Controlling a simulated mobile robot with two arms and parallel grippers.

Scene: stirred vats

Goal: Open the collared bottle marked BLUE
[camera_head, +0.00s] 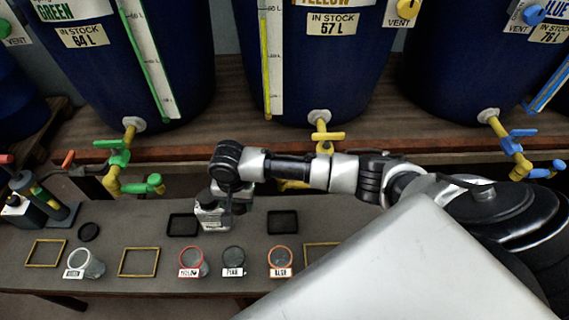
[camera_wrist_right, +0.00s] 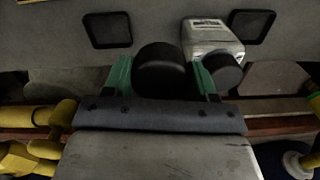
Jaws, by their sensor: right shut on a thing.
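My right gripper (camera_head: 222,196) hangs over the bench in front of the middle vat. In the right wrist view its green fingers (camera_wrist_right: 162,78) are shut on a black round cap (camera_wrist_right: 160,66). A pale grey metal container (camera_head: 212,215) shows just below the gripper, with print too small to read; it also shows in the right wrist view (camera_wrist_right: 210,38), with a black round part (camera_wrist_right: 222,72) next to it. I cannot tell whether the held cap belongs to this container. No BLUE marking on a bottle is readable. My left gripper is not in view.
Dark bottles (camera_head: 42,202) stand at the bench's far left. Labelled cups, including a red-rimmed one (camera_head: 192,260) and an orange-rimmed one (camera_head: 280,262), stand along the front. Black square frames (camera_head: 283,222) and yellow frames (camera_head: 138,262) lie on the bench. Vat taps (camera_head: 325,140) overhang the back.

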